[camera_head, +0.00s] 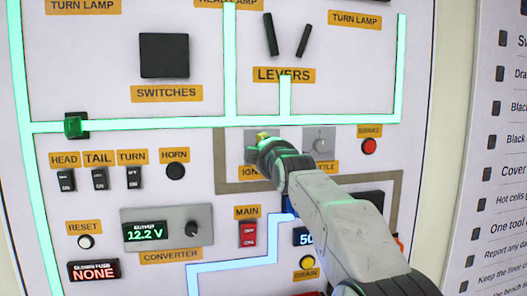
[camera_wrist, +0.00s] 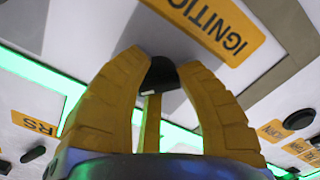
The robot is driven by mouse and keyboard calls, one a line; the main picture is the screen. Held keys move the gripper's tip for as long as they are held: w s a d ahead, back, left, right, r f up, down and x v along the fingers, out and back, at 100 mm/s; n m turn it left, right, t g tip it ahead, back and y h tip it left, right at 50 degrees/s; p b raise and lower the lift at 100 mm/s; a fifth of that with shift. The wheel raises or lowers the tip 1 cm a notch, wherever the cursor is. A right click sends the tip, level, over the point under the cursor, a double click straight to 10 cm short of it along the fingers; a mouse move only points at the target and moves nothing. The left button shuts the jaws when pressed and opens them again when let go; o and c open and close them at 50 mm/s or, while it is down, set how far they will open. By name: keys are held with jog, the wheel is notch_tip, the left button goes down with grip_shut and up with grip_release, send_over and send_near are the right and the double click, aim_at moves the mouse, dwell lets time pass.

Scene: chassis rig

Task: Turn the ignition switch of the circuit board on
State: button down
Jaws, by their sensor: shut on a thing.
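The circuit board (camera_head: 140,215) is a white upright panel with orange labels and glowing green lines. My gripper (camera_head: 264,137) is at the ignition plate, above the partly covered ignition label (camera_head: 252,172). The ignition label also shows upside down in the wrist view (camera_wrist: 212,24). In the head view my gripper and arm hide the switch, so I cannot tell its turned position there.
The throttle plate (camera_head: 319,139) is close at right, its label partly hidden by my arm. A red brake button (camera_head: 369,146) is farther right. The red main switch (camera_head: 248,234) and the converter (camera_head: 167,227) reading 12.2 V are below left.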

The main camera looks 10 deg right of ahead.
jog(key=shift+r+m, duration=0.25)
jog(key=shift+m, duration=1.55)
jog(key=c, duration=0.8)
grip_release()
jog(key=shift+f, duration=0.15)
jog(key=shift+c, duration=0.2)
jog(key=s, duration=1.2)
